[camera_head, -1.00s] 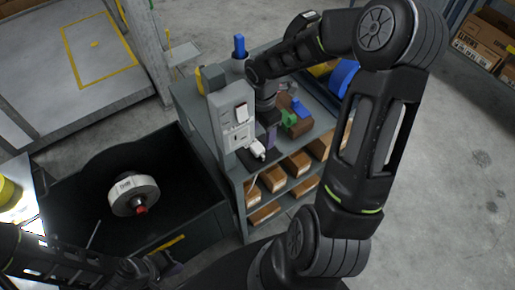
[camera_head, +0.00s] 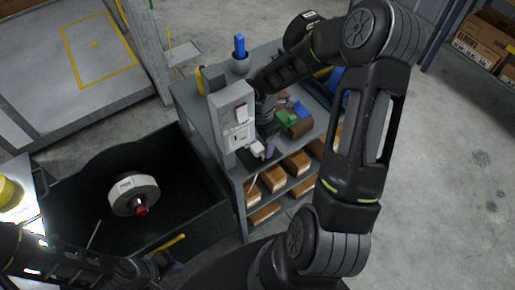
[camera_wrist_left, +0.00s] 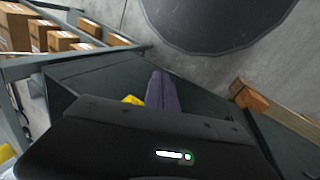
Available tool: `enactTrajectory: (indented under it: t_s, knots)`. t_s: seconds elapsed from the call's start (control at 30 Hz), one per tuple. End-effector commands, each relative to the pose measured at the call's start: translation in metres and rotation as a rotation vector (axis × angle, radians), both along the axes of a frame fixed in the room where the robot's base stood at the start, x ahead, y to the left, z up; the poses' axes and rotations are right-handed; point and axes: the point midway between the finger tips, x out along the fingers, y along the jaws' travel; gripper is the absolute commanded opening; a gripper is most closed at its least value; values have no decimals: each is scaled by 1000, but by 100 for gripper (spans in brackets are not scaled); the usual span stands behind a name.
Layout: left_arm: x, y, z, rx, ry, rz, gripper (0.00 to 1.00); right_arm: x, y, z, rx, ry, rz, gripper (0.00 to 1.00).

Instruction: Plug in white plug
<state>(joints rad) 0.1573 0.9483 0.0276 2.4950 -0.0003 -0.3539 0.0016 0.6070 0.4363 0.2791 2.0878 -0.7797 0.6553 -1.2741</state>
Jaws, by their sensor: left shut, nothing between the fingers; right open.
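The white plug (camera_head: 257,149) is beside the lower front of the grey outlet box (camera_head: 231,112), which stands on the shelf unit's top. I cannot tell whether the plug touches the socket. My right gripper (camera_head: 268,149) is right beside the plug, its purple fingers partly hidden by the plug and the wrist; it is open. My left gripper (camera_head: 174,266) is low in the head view, by the front edge of the dark bin, far from the plug. Its purple fingers (camera_wrist_left: 162,92) are together and empty in the left wrist view.
The dark bin (camera_head: 205,195) holds a white and dark muffler-like part (camera_head: 134,194). The grey shelf unit (camera_head: 240,195) holds several cardboard boxes below. Green and blue blocks (camera_head: 286,117) lie behind my right gripper.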

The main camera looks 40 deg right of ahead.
Motion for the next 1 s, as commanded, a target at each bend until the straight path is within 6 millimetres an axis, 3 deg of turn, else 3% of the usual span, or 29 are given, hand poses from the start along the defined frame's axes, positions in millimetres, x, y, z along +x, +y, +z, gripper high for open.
enactTrajectory:
  t_s: [0.1, 0.83, 1.0]
  knots:
    - [0, 0, 0, 0, 0, 0, 0, 0, 0, 0, 0, 0, 0, 62]
    - [0, 0, 0, 0, 0, 0, 0, 0, 0, 0, 0, 0, 0, 2]
    - [0, 0, 0, 0, 0, 0, 0, 0, 0, 0, 0, 0, 0, 0]
